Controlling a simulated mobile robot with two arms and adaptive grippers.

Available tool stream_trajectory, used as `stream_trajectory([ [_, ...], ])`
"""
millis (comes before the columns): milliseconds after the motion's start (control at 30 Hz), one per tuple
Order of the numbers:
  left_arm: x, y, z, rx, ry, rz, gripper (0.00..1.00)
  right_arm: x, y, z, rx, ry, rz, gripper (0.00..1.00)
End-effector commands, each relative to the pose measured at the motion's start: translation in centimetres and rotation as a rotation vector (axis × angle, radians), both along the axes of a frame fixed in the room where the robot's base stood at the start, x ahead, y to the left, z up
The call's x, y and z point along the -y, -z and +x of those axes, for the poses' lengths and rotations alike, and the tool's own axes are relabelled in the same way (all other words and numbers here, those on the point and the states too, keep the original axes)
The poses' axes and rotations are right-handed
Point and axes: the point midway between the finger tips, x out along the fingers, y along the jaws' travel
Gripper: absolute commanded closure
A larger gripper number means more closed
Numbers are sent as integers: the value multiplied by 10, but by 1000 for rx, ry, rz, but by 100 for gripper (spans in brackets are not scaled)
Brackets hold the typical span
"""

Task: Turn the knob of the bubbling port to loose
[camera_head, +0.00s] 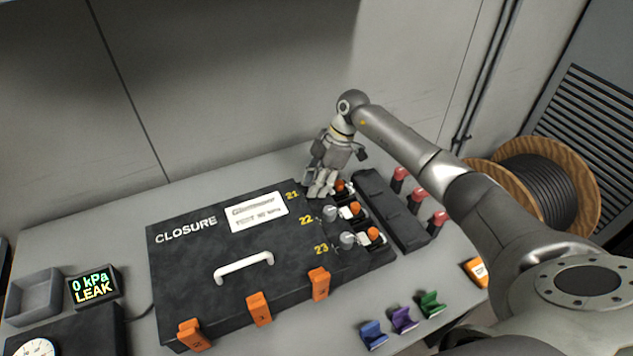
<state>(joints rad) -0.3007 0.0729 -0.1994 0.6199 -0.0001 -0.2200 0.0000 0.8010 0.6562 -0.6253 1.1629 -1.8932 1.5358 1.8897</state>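The dark closure box (190,270) lies on the table with ports numbered 21, 22 and 23 on its right side. Grey knobs show at port 22 (329,213) and port 23 (347,240), each beside a part with an orange top. At port 21, an orange top (340,186) shows, but any knob there is hidden behind my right gripper. My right gripper (321,190) points down at port 21, its fingers close together. Whether they touch or grip a knob cannot be told. No bubbles can be made out at any port. My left gripper is out of view.
A display (93,287) reads 0 kPa LEAK, between a grey tray (35,296) and a gauge (37,348). A black rack (392,208) with red-topped items stands right of the ports. Blue, purple and green clips (402,320) lie in front. A cable spool (540,190) stands right.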

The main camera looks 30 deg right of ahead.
Motion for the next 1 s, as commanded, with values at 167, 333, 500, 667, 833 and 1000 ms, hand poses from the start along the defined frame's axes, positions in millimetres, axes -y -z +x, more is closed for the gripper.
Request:
stream_trajectory([
  [167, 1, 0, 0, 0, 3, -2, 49, 0, 0, 0, 0, 0, 0, 96],
  [333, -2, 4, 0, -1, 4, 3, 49, 0, 0, 1, 1, -57, -2, 96],
  [500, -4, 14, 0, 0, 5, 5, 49, 0, 2, 3, 0, -213, -2, 96],
  [667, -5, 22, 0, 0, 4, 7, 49, 0, 2, 3, 1, -345, -2, 96],
  [833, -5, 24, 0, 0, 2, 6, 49, 0, 0, 2, 1, -407, 0, 96],
  [1000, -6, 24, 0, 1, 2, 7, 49, 0, -1, 2, 1, -411, 0, 96],
])
